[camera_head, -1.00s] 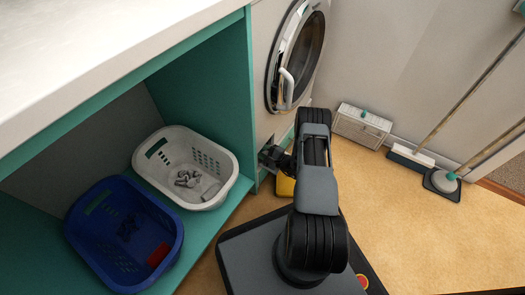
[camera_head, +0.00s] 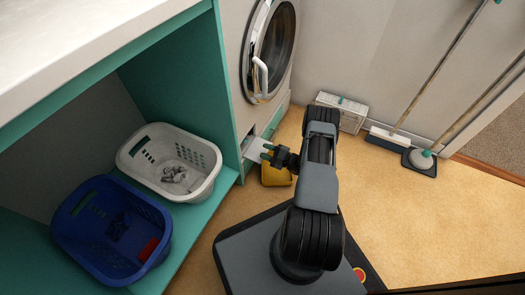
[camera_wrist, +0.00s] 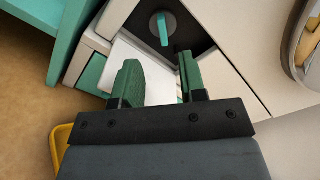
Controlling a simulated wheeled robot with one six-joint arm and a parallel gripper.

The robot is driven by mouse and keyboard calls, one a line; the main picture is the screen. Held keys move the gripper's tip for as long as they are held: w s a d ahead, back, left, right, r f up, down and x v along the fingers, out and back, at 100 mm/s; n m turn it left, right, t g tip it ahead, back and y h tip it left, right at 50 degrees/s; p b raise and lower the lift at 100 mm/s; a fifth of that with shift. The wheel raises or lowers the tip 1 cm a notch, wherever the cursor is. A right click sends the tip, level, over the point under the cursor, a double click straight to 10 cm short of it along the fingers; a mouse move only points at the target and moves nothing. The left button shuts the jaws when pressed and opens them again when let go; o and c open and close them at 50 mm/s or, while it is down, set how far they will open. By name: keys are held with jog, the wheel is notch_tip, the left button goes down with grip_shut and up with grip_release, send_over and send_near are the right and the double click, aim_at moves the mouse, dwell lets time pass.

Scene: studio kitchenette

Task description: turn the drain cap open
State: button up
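The drain cap is a grey disc with a teal grip bar (camera_wrist: 163,28), set in a dark recess low on the white washing machine in the wrist view. The bar stands close to upright in that picture. I cannot make out the cap in the head view. A white flap (camera_wrist: 128,58) hangs open below the recess; it also shows in the head view (camera_head: 256,147). My gripper (camera_wrist: 158,80) has its green-padded fingers apart with nothing between them. It is short of the cap and not touching it. The head view shows my gripper (camera_head: 266,152) beside the flap.
A yellow tray (camera_head: 276,176) is on the floor below my gripper. The washer's round door (camera_head: 270,50) is above. A teal shelf unit (camera_head: 224,100) on the left holds a white basket (camera_head: 203,185) and a blue basket (camera_head: 80,262). Open floor lies to the right.

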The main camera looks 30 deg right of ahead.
jog(key=shift+v, duration=1.1)
jog(key=shift+d, duration=0.1)
jog(key=shift+o, duration=0.3)
